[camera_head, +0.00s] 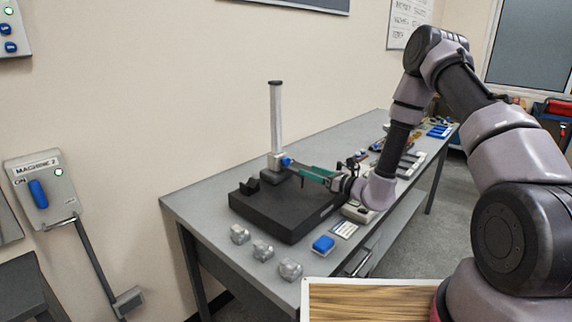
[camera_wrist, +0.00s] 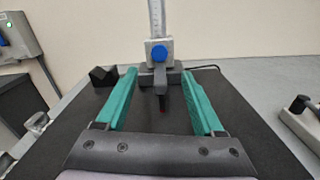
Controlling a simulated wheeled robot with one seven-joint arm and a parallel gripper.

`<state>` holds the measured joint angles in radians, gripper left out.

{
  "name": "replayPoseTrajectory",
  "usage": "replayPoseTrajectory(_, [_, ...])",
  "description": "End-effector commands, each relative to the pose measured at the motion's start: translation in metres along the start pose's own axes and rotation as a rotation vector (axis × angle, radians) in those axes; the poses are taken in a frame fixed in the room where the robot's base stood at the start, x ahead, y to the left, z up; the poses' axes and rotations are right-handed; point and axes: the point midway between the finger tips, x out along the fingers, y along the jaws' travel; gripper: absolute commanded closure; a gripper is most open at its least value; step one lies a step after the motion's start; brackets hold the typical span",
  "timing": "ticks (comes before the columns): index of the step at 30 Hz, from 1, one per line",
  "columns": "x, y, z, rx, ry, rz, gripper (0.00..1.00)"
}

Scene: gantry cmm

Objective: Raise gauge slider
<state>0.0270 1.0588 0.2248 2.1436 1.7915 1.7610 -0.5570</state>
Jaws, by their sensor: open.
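The height gauge has an upright silver column (camera_head: 276,120) that stands on the black surface plate (camera_head: 290,222). Its slider (camera_wrist: 159,51) is a grey block with a blue knob, low on the column just above the dark base. A thin dark probe hangs in front of it. The slider also shows in the head view (camera_head: 279,161). My gripper (camera_wrist: 158,82) is open, with its green fingers spread wide and pointing at the gauge. The slider and base lie beyond and between the fingertips, and nothing is held. In the head view my gripper (camera_head: 303,171) is just in front of the slider.
A black V-shaped block (camera_wrist: 103,75) stands on the plate left of the gauge. Several grey pieces (camera_head: 263,250) and a blue item (camera_head: 323,244) sit on the grey table (camera_head: 205,210) near its front. Tools line the table's far end. A wall machine panel (camera_head: 42,185) is at left.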

Motion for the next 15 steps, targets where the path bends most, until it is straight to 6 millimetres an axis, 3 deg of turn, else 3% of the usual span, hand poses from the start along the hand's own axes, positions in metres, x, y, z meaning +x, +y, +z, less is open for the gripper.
replayPoseTrajectory(15, [0.088,0.002,0.001,-0.003,-0.002,0.005,0.31])
